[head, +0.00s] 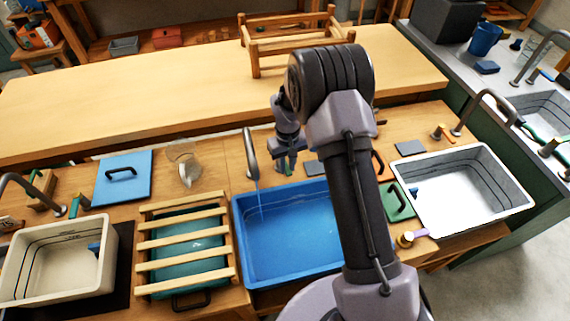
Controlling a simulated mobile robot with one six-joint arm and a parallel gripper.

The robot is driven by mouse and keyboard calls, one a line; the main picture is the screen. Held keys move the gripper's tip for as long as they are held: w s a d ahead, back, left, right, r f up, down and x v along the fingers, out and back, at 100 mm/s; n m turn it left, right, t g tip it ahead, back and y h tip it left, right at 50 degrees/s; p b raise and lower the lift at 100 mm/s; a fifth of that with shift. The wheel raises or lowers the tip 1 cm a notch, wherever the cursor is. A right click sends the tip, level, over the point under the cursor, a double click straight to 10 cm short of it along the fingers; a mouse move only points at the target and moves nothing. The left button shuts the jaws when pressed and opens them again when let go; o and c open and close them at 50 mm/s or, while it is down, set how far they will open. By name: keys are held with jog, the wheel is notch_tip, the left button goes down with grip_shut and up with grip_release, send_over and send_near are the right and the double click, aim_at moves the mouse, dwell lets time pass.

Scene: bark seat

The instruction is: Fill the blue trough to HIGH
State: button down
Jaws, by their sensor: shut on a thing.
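The blue trough (285,279) sits in the bench at centre, its right part hidden behind my arm. A grey tap (249,151) stands at its back edge, and a thin stream of water (258,200) falls from its spout into the trough. Water (290,235) lies in the trough. Faint lines show on the inner back wall, but I cannot read a level against them. My gripper (286,164) is just right of the tap, behind the trough, shut on what appears to be the tap handle, a small greenish part mostly hidden by the fingers.
A slatted wooden rack (185,241) over a teal basin is left of the trough. A cream trough (60,262) is far left, a white trough (470,195) right. A blue lid (123,178), a clear jug (186,165) and a green lid (397,203) lie around.

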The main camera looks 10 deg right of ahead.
jog(key=d+n, duration=0.1)
jog(key=n, duration=0.1)
jog(key=d+n+p, duration=0.1)
jog(key=shift+w+n, duration=0.35)
jog(key=shift+n, duration=0.05)
jog(key=shift+w+d+n+p, duration=0.25)
jog(key=shift+d+n+p, duration=0.05)
jog(key=shift+n, duration=0.45)
jog(key=shift+w+d+n+p, duration=0.2)
jog(key=shift+d+n+p, duration=0.1)
jog(key=shift+n, duration=0.45)
jog(key=c, duration=1.3)
grip_release()
notch_tip(320, 180, up, 18)
jog(key=p, duration=0.4)
jog(key=shift+f, duration=0.25)
